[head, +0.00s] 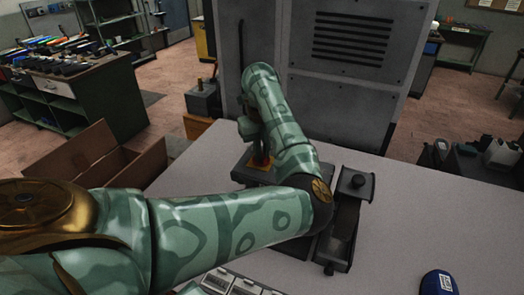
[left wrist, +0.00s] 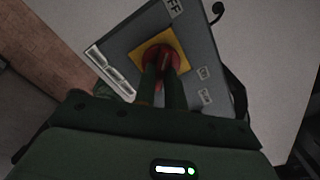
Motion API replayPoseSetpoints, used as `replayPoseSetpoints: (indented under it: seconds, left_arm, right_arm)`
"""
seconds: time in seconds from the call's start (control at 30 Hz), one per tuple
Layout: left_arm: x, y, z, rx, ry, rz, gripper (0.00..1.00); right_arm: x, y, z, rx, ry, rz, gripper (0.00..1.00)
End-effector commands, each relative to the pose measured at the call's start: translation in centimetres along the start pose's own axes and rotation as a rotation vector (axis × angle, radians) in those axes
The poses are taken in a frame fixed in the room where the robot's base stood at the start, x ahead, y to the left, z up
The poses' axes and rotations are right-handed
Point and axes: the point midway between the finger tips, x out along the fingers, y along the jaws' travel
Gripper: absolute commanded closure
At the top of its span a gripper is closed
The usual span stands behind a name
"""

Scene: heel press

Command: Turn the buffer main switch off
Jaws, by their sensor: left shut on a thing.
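The buffer main switch is a grey box (left wrist: 199,45) with a yellow plate (left wrist: 147,47) and a red knob (left wrist: 174,50). In the left wrist view, a label ending in "FF" shows at the box's top edge, and smaller labels sit at its right side. My left gripper (left wrist: 163,82) reaches over the plate with its two fingers shut on the red knob. In the head view, my left arm hides most of the box; the knob (head: 262,161) shows just under the gripper (head: 256,147). The knob's exact turn angle is hard to tell. My right gripper is not in view.
A tall grey vented cabinet (head: 345,60) stands behind the table (head: 420,215). A dark device with a round knob (head: 355,184) sits right of my arm. A blue cap (head: 438,284) lies at the front right. An open cardboard box (head: 95,160) is at left.

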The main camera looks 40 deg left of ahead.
Motion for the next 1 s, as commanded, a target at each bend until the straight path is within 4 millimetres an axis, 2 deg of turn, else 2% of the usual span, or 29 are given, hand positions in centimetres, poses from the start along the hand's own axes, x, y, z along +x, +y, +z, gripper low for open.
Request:
replayPoseSetpoints:
  seconds: [0.23,0.27,0.33,0.67,0.83,1.0]
  left_arm:
    - [-0.1,0.0,0.0,-0.003,-0.001,-0.001,1.0]
    - [-0.1,0.0,0.0,-0.003,-0.001,-0.001,0.85]
    - [-0.1,0.0,0.0,-0.002,-0.001,-0.001,0.66]
    - [-0.3,0.0,0.0,-0.001,-0.001,-0.002,0.66]
    - [-2.9,-0.1,0.1,-0.002,-0.002,-0.007,0.66]
    - [-7.5,-0.2,0.1,-0.001,-0.002,-0.009,0.66]
  right_arm:
    - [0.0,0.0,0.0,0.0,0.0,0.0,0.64]
    - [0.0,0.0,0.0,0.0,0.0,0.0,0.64]
    - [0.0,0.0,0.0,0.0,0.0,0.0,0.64]
    - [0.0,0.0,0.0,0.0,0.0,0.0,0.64]
    - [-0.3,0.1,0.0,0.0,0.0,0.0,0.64]
    - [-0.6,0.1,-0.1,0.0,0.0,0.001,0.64]
